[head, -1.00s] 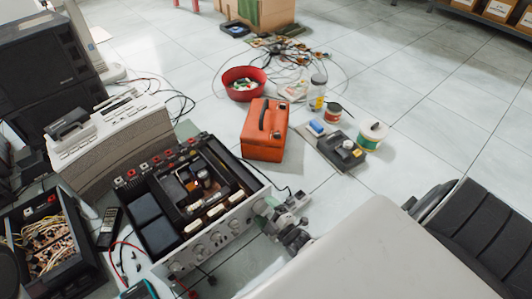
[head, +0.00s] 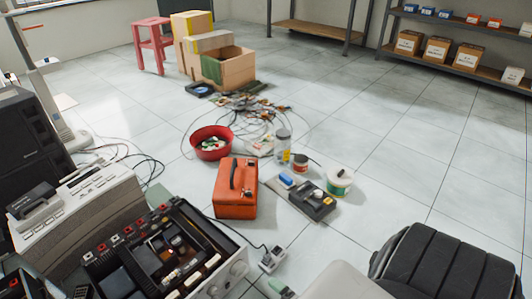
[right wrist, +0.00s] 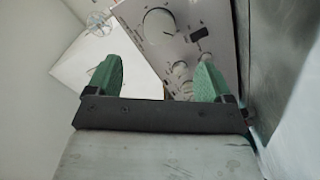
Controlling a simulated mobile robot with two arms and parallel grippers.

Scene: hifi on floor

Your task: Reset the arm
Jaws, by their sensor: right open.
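My right gripper (right wrist: 157,78) is open and empty in the right wrist view, its two green fingers apart. Beyond the fingers is a pale panel with knobs (right wrist: 180,45), apparently the front of the open amplifier. In the head view a green fingertip (head: 280,288) shows at the bottom edge, beside the open amplifier (head: 235,272); the rest of that gripper is out of frame. My left gripper is not in view.
An orange case (head: 236,190), a red bowl (head: 211,143), jars and a black meter (head: 312,203) stand on the tiled floor. A grey device (head: 70,215) is at left. Shelves (head: 460,62) line the back. Floor at right centre is clear.

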